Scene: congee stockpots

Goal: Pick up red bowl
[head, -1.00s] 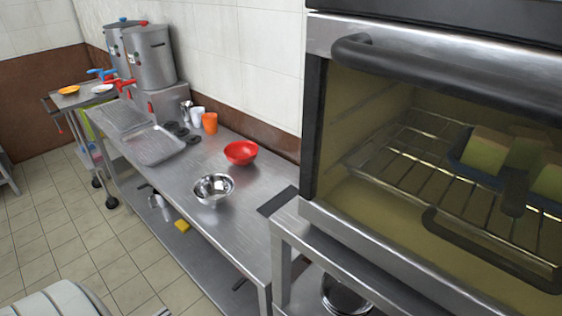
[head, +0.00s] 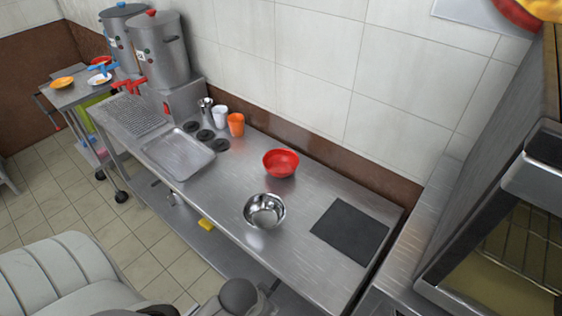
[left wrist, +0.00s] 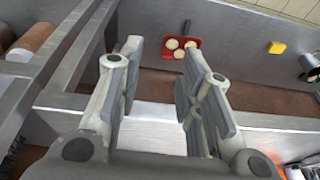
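The red bowl (head: 281,163) stands upright on the steel counter (head: 315,186), near the wall, in the head view. Its inside looks empty. A shiny steel bowl (head: 264,211) stands in front of it, a little to the left, apart from it. My left gripper (left wrist: 160,68) shows in the left wrist view with its two fingers wide apart and nothing between them. I cannot make out the red bowl in that view. My right gripper is not in view.
A dark mat (head: 350,234) lies right of the bowls. White (head: 220,116) and orange (head: 236,124) cups and a steel tray (head: 178,154) are to the left. An oven (head: 500,215) stands at right. The left wrist view shows a red pan (left wrist: 180,48) and yellow sponge (left wrist: 276,47).

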